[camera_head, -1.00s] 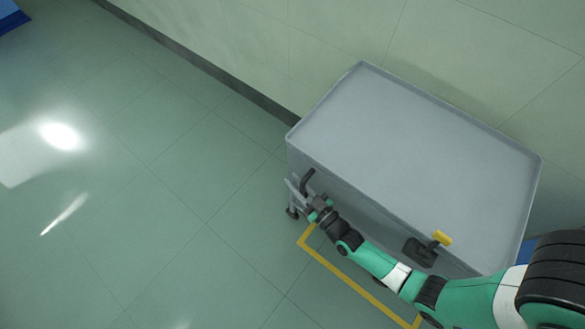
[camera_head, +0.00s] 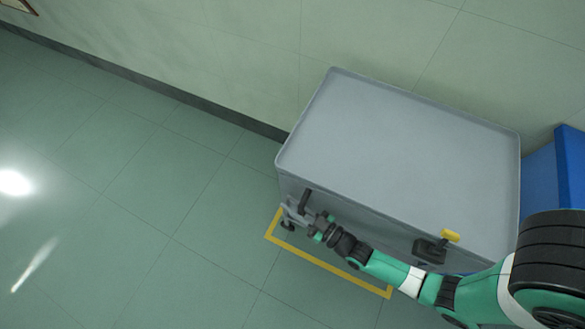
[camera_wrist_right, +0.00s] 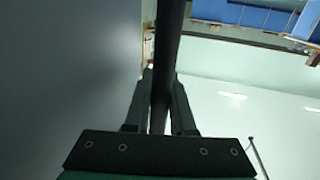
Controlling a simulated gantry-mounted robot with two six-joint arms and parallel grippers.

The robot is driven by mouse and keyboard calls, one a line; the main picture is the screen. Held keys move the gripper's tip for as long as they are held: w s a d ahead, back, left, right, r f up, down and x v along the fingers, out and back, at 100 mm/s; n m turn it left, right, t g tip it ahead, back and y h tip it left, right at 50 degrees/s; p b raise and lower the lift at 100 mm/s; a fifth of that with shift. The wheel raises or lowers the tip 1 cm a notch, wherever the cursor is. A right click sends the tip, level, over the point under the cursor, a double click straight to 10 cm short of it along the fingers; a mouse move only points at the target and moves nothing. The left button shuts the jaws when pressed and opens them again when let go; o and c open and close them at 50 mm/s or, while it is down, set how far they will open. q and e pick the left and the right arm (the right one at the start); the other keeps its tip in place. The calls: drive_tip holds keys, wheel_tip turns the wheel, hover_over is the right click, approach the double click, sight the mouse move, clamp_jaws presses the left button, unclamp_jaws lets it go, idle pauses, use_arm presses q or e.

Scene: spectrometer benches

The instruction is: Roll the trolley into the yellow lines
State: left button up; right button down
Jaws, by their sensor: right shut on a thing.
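The grey trolley (camera_head: 400,150) stands against the wall in the head view, with a flat rimmed top. A dark handle (camera_head: 304,200) sticks out at its near left side. My right gripper (camera_head: 309,217) is at that handle. The right wrist view shows the two fingers (camera_wrist_right: 160,105) shut on a dark bar, the handle (camera_wrist_right: 168,45). The yellow lines (camera_head: 325,266) show on the floor along the trolley's near side, with a corner at the left. The trolley and my right arm hide the rest of them. My left gripper is not in view.
A blue box-like object (camera_head: 570,165) stands at the right, close to the trolley's right end. The pale wall (camera_head: 230,55) runs behind the trolley. The green tiled floor (camera_head: 130,210) to the left is clear. A black lever with a yellow end (camera_head: 450,236) is on the trolley's near side.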

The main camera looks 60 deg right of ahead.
idle(0.4)
drive_tip(key=c, duration=1.1)
unclamp_jaws()
drive_tip(key=shift+s, duration=0.1)
drive_tip(key=o, duration=0.3)
drive_tip(key=shift+s, duration=0.25)
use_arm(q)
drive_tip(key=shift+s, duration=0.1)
use_arm(e)
drive_tip(key=shift+o, duration=0.2)
drive_tip(key=shift+w, duration=0.15)
